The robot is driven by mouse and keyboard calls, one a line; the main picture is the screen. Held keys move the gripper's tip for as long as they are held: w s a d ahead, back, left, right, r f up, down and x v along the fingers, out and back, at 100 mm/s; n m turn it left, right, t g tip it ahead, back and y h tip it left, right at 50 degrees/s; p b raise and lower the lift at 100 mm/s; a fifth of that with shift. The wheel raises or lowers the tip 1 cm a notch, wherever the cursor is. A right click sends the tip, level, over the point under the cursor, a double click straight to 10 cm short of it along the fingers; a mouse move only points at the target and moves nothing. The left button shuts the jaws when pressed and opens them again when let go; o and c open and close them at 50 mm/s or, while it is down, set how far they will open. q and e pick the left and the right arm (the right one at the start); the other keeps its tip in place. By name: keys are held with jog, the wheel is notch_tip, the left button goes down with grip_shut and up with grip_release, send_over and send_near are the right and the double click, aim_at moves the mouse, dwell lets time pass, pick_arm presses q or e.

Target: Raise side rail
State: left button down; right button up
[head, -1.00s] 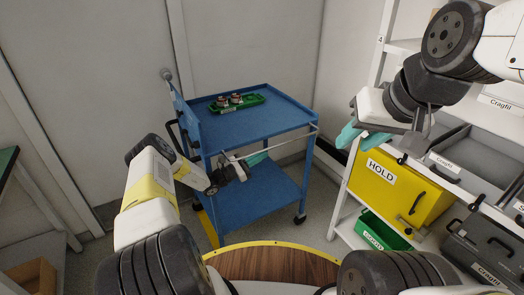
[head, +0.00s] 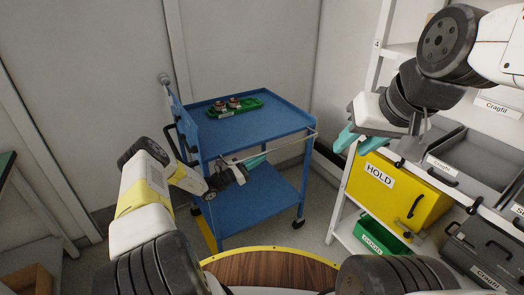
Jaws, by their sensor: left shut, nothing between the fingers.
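The blue cart (head: 265,122) stands in the middle of the head view. My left gripper (head: 256,161) is at the near side of the cart by the rail's left part. Its teal fingers are shut and empty, below or beside the rail; contact cannot be told. My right gripper (head: 358,143) hangs at the right near the shelving, its teal fingers apart and empty, away from the cart.
A white rack on the right holds a yellow HOLD bin (head: 385,184), a green bin (head: 377,235) and grey trays. A round wooden top (head: 270,267) is nearest me. Walls stand behind the cart.

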pick_arm(q)
notch_tip(320, 180, up, 3)
jog(key=n, duration=0.3)
jog(key=n+t+y, duration=0.1)
jog(key=n, duration=0.1)
jog(key=shift+r+n+t, duration=0.1)
jog(key=shift+n+t, duration=0.2)
jog(key=shift+n, duration=0.1)
jog(key=w+a+r+n+y, duration=0.2)
jog(key=w+r+n+y, duration=0.1)
jog(key=n, duration=0.9)
jog(key=shift+w+a+r+n+t+y, duration=0.3)
jog(key=shift+w+a+r+t, duration=0.15)
jog(key=shift+r, duration=0.85)
jog(key=shift+w, duration=0.2)
jog(key=s+d+v, duration=0.1)
jog(key=v, duration=0.9)
jog(key=s+d+v, duration=0.1)
jog(key=d+v, duration=0.1)
jog(key=v, duration=0.9)
jog(key=shift+s, duration=0.45)
